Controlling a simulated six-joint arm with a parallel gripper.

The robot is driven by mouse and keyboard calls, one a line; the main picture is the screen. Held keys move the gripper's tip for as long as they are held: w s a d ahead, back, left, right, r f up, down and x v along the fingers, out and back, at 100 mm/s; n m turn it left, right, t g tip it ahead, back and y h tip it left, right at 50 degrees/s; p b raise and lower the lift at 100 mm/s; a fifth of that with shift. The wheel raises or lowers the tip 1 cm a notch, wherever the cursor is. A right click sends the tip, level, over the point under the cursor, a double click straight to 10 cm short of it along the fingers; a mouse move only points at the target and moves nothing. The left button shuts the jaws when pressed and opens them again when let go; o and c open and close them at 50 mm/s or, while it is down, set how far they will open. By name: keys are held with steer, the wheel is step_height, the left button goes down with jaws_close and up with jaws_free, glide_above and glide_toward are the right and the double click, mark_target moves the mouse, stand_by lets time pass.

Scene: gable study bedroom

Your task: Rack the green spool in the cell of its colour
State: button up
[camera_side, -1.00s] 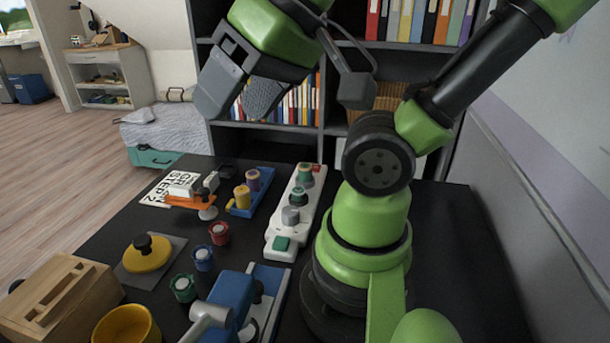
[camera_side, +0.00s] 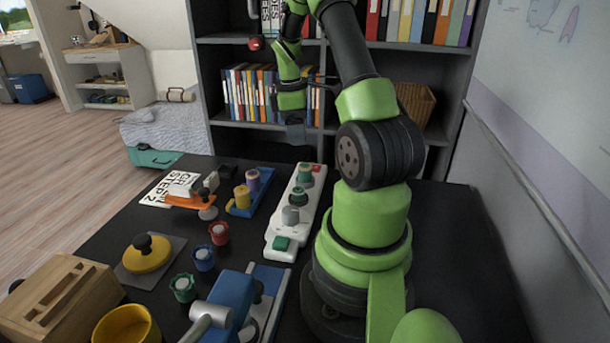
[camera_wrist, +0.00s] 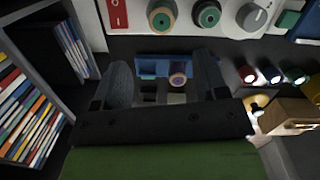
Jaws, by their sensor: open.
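The green spool (camera_side: 305,173), with a pale tan top, stands upright on the white strip near its red switch. It also shows at the top of the wrist view (camera_wrist: 161,15). The blue rack (camera_side: 238,210) lies beside the strip and holds a yellow spool (camera_side: 242,197) and a purple spool (camera_side: 253,180). In the wrist view, the rack (camera_wrist: 165,68) has a greenish patch (camera_wrist: 148,77) left of one spool (camera_wrist: 178,81). My gripper (camera_wrist: 164,78) is open and empty, its fingers spread.
The white strip (camera_side: 272,254) also carries a dark green knob (camera_side: 298,197), a grey knob (camera_side: 290,215) and a green button (camera_side: 280,243). Red (camera_side: 219,233), blue (camera_side: 203,257) and green (camera_side: 183,288) knobs stand nearer the front. An orange-based device (camera_side: 187,200) sits left of the rack.

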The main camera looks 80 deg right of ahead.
mark_target(305, 166)
steer(key=f, duration=0.2)
steer(key=s+f, duration=0.1)
steer(key=f, duration=0.1)
steer(key=shift+d+f, duration=0.15)
steer(key=shift+f, duration=0.2)
steer(key=shift+s+f, duration=0.2)
steer(key=shift+f, duration=1.2)
steer(key=shift+s+f, duration=0.15)
steer(key=shift+f, duration=1.2)
steer(key=c, duration=1)
